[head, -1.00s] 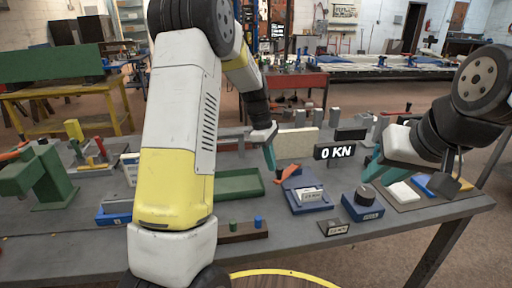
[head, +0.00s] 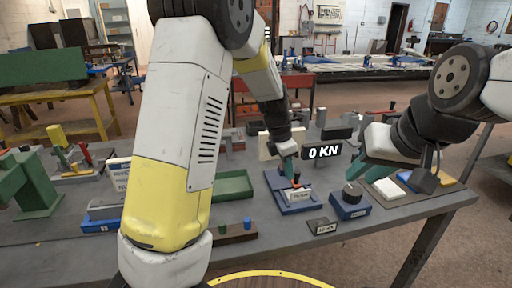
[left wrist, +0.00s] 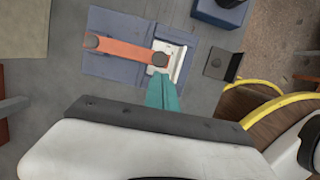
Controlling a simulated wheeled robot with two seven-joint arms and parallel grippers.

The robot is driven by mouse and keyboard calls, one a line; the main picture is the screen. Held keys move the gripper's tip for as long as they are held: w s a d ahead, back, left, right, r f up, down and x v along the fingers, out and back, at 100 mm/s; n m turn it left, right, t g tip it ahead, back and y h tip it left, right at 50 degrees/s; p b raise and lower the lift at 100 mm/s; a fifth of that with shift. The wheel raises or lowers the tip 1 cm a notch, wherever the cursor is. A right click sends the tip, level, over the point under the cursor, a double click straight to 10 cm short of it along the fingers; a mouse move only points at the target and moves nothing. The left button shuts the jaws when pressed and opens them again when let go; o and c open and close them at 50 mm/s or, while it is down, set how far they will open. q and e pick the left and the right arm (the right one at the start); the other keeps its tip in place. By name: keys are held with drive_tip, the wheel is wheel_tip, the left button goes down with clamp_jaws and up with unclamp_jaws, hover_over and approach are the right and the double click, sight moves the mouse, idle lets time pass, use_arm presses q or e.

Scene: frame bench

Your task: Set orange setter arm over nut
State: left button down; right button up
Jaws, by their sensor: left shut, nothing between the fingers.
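The orange setter arm (left wrist: 125,49) lies across a blue fixture base (left wrist: 112,75) in the left wrist view. One end is at a round pivot, and a dark round knob sits at the other, beside a pale plate (left wrist: 179,64). In the head view the base (head: 276,184) is mid-table, and my left gripper partly covers the arm. My left gripper (head: 288,174) is shut and empty, its teal fingertips (left wrist: 163,84) close to the knob end; contact is unclear. I cannot make out the nut. My right gripper (head: 368,170) is farther right, its opening unclear.
A green tray (head: 234,186) lies left.

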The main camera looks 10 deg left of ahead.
use_arm(q)
drive_tip(key=shift+d, duration=0.4)
drive_tip(key=shift+d, duration=0.2)
